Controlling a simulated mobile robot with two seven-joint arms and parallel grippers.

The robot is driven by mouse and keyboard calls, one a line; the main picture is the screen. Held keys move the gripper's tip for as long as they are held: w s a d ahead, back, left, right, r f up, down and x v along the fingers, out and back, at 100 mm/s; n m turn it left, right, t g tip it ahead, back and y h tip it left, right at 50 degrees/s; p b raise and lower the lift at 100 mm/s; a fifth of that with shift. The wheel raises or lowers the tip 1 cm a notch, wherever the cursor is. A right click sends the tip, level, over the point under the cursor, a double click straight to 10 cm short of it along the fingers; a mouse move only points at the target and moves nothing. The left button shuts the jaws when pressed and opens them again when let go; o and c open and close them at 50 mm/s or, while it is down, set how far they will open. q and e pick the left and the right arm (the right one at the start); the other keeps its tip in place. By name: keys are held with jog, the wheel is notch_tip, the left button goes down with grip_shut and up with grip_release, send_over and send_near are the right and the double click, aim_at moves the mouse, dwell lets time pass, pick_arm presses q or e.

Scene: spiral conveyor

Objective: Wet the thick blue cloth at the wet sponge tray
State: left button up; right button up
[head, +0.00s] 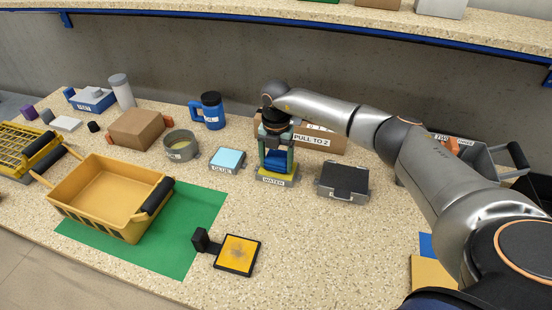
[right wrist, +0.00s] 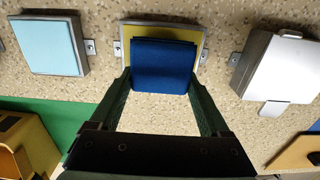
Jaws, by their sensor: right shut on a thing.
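My right gripper (head: 275,158) is shut on the thick blue cloth (right wrist: 164,66), which sits between its two fingers. The wet sponge tray (head: 272,180), with a yellow pad and a label reading WATER, is directly below. In the right wrist view the cloth covers most of the yellow pad (right wrist: 198,32), whose edges show around it. The cloth looks at or just above the pad; I cannot tell whether they touch. My left gripper is not in view.
A light blue pad tray (head: 228,159) stands left of the sponge tray, and a grey, dark-topped box (head: 343,181) stands right. A cardboard piece (head: 318,137) is behind. A yellow crate (head: 90,207) rests on a green mat (head: 190,250).

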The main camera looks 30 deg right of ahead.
dwell(0.6)
jog(key=shift+f, duration=0.5)
jog(key=shift+s+f, duration=0.1)
jog(key=shift+f, duration=0.1)
dwell(1.4)
